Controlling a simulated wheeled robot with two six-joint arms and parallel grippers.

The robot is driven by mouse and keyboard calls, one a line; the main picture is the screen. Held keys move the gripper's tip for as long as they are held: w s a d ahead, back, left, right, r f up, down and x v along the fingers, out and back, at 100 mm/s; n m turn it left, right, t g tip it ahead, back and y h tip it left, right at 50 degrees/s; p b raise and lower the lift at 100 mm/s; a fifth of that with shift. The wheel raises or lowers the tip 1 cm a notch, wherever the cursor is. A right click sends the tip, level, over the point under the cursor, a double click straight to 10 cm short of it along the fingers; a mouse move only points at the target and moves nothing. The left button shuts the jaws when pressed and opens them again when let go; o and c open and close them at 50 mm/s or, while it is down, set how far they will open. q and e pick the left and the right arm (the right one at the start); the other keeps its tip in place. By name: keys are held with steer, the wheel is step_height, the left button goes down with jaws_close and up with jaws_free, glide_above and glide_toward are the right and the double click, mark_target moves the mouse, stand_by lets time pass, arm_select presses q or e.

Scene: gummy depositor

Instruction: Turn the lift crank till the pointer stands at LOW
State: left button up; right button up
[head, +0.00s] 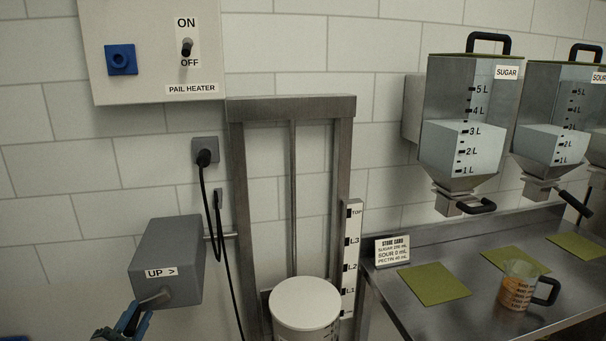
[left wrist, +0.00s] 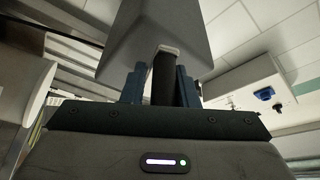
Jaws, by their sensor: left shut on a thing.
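The grey lift crank box (head: 170,262), marked "UP >", is on the left in the head view. A short crank arm (head: 154,300) shows at its lower front. My left gripper (head: 134,318) is at the crank; in the left wrist view its blue fingers (left wrist: 160,86) are shut on the dark crank handle (left wrist: 163,75), below the grey box. The lift frame (head: 236,190) holds a white-lidded pail (head: 305,302) low down. Its scale (head: 351,255) reads TOP, L3, L2, L1; a LOW label and the pointer cannot be made out. My right gripper is not in view.
A pail heater panel (head: 150,50) with a switch hangs upper left; a black cable (head: 207,200) runs down beside the crank box. At right, sugar (head: 466,110) and sour (head: 555,110) hoppers hang above a steel bench (head: 455,318) with green mats, a store card (head: 392,251) and a jug (head: 517,287).

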arm_select(q)
steer(key=shift+d+f, duration=0.15)
steer(key=shift+f, duration=0.1)
steer(key=shift+c, duration=0.2)
steer(key=shift+o, duration=0.3)
steer(key=shift+w+d+f+b, duration=0.1)
steer(key=shift+d+f+b, duration=0.1)
steer(key=shift+d+f, duration=0.25)
steer(key=shift+w+d+f+b, duration=0.1)
steer(key=shift+d+f+b, duration=0.1)
steer(key=shift+f, duration=0.45)
